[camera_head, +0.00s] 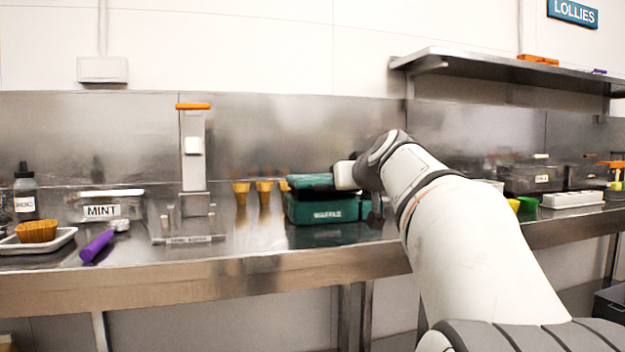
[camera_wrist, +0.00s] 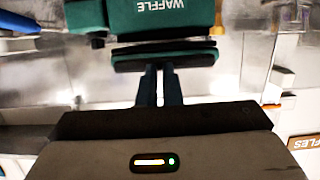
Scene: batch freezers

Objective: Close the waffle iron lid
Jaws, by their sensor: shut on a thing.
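The green waffle iron (camera_head: 322,209) stands on the steel counter, with white lettering on its front. Its dark green lid (camera_head: 309,182) sits low over the base, and a narrow dark gap seems to show between them. In the wrist view the base (camera_wrist: 150,18) is at the top, with its lettering upside down. The lid (camera_wrist: 190,61) lies below it as a green and black strip. My gripper (camera_wrist: 161,70) is shut on the lid's edge; whether it holds a handle there is not clear. In the head view my arm's wrist hides the fingertips.
Yellow cones (camera_head: 264,187) stand left of the iron, then a tall steel press (camera_head: 194,160) with an orange top. A MINT tub (camera_head: 103,208) and purple scoop (camera_head: 97,246) lie further left. A wall shelf (camera_head: 480,64) hangs above right.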

